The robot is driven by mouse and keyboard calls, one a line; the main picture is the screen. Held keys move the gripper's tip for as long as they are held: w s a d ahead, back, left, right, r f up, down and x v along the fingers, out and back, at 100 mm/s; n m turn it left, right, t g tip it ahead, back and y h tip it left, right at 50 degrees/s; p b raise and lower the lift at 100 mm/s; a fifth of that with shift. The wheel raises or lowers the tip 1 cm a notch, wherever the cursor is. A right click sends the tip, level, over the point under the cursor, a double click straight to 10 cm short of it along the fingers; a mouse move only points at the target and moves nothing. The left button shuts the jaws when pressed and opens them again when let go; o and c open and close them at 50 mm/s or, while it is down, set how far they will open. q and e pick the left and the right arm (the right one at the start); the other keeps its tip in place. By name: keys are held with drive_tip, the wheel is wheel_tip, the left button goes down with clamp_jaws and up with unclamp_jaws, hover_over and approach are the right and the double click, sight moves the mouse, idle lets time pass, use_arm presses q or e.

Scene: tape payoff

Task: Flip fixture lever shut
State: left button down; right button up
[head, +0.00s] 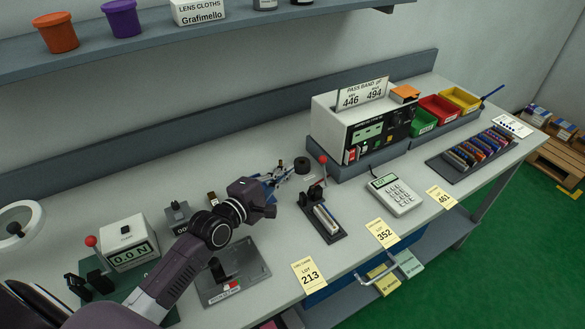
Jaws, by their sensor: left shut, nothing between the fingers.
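A small dark fixture (325,222) stands at mid-bench with a light striped part lying along it. Its lever, topped by a red ball knob (323,159), stands up at the fixture's back end. My left gripper (284,172) is shut and empty, just left of this knob and apparently apart from it. A black round piece (302,165) sits close to the fingertips; I cannot tell whether they touch. A second red ball knob (91,241) is on a device at the left, beside a force display (129,251) reading 0.0 N. My right gripper is not in view.
A white tester (335,112) stands behind the fixture, a calculator-like keypad (394,193) to its right. A grey plate (250,270) lies below my left arm. Yellow lot cards (309,274) line the front edge. Coloured bins (440,108) and a rack (478,150) fill the right end.

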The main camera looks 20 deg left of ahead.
use_arm(q)
drive_tip(key=p+x, duration=0.1)
drive_tip(key=x, duration=0.7)
drive_tip(key=shift+w, duration=0.25)
drive_tip(key=s+d+p, duration=0.1)
drive_tip(key=s+d+r+p, duration=0.1)
drive_tip(key=d, duration=0.1)
drive_tip(key=shift+d+r+p, duration=0.1)
drive_tip(key=shift+p, duration=0.25)
